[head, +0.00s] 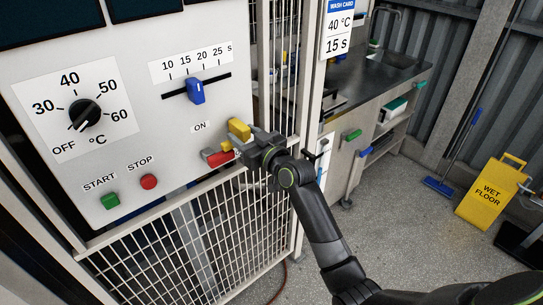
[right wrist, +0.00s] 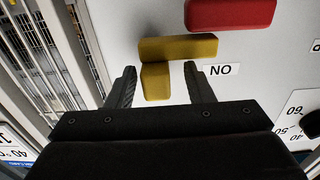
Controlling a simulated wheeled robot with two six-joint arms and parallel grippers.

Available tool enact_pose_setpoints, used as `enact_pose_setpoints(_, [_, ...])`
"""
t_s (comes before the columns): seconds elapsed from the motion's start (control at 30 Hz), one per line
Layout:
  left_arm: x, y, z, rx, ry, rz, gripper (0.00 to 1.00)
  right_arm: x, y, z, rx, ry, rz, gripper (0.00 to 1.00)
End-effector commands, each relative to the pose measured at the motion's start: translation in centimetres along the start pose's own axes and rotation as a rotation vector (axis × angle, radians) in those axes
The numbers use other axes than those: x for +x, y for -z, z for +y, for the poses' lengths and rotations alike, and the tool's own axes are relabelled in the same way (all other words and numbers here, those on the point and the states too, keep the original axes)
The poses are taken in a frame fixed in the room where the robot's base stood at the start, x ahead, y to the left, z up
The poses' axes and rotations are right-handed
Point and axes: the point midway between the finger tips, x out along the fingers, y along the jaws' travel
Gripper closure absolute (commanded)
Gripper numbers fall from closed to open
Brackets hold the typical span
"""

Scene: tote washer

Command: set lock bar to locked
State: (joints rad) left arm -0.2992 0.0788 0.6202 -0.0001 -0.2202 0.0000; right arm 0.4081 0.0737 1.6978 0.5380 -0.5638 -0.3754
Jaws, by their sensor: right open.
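A yellow L-shaped piece (head: 239,129) sits on the right edge of the white control panel (head: 130,165), right of the ON label (head: 200,127). A red handle (head: 218,157) is below that label. I cannot tell for sure which part is the lock bar, and no locked marking is readable. My right gripper (head: 243,148) is at the panel by these parts. In the right wrist view its open jaws (right wrist: 158,72) stand either side of the yellow piece's short leg (right wrist: 155,84); the long leg (right wrist: 180,48) lies beyond. My left gripper is out of view.
The panel also has a black dial (head: 84,114), a blue slider (head: 196,90), a green START button (head: 110,201) and a red STOP button (head: 149,182). A mesh gate (head: 205,245) is below. A sink counter (head: 375,75) and yellow wet-floor sign (head: 490,195) stand right.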

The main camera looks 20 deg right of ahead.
Motion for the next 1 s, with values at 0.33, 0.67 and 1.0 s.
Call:
enact_pose_setpoints(0.33, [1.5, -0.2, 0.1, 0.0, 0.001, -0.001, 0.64, -5.8, -0.3, 0.0, -0.002, -0.001, -0.001, 0.53])
enact_pose_setpoints(0.67, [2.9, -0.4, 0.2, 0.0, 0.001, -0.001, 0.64, -11.9, -0.3, -0.1, -0.004, -0.001, -0.003, 0.53])
enact_pose_setpoints(1.0, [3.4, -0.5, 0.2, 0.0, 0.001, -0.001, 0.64, -15.7, -0.1, -0.1, -0.001, 0.001, -0.003, 0.53])
